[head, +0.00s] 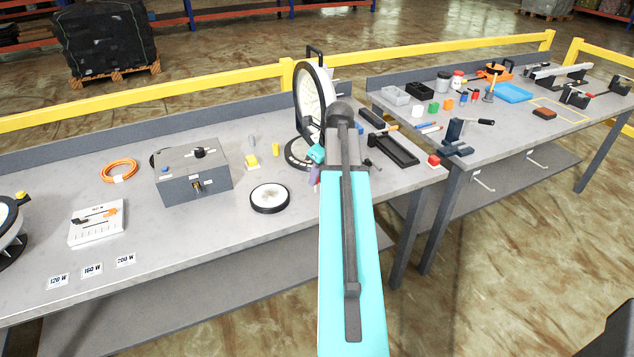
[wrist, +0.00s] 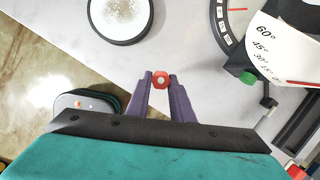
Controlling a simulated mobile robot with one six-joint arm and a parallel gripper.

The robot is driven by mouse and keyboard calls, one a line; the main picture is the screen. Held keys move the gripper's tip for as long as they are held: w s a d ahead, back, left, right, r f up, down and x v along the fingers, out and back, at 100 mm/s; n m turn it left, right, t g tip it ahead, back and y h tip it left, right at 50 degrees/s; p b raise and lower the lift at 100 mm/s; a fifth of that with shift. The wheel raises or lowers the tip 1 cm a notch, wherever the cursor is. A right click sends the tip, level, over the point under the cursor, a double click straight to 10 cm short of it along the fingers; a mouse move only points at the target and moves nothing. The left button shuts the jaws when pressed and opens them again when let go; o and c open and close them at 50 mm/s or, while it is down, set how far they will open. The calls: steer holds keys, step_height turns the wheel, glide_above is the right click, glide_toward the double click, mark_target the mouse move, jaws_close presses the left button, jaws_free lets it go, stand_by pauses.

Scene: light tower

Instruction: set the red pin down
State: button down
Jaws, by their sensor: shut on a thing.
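The red pin (wrist: 161,79) shows in the wrist view as a small red hexagonal head with a pale centre. My gripper (wrist: 161,84) is shut on it, with one purple finger on each side. The pin is over the grey bench top (wrist: 195,75); I cannot tell whether it touches the bench. In the head view my gripper (head: 314,176) is mostly hidden behind my turquoise arm, and the held pin cannot be seen there.
A round white-faced disc (head: 269,198) with a black rim lies left of my gripper. An upright wheel with an angle scale (head: 312,97) stands behind it. A grey box (head: 194,175) is further left.

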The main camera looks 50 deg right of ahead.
stand_by(0.3)
steer(key=shift+w+d, duration=0.25)
steer(key=shift+w, duration=0.15)
steer(key=shift+f+p, duration=0.75)
steer(key=shift+f, duration=1)
steer(key=shift+f, duration=0.1)
steer(key=c, duration=1.6)
jaws_free()
steer(key=shift+o, duration=0.2)
steer(key=b+v, duration=0.2)
steer(key=v, duration=1)
steer(key=shift+s, duration=0.1)
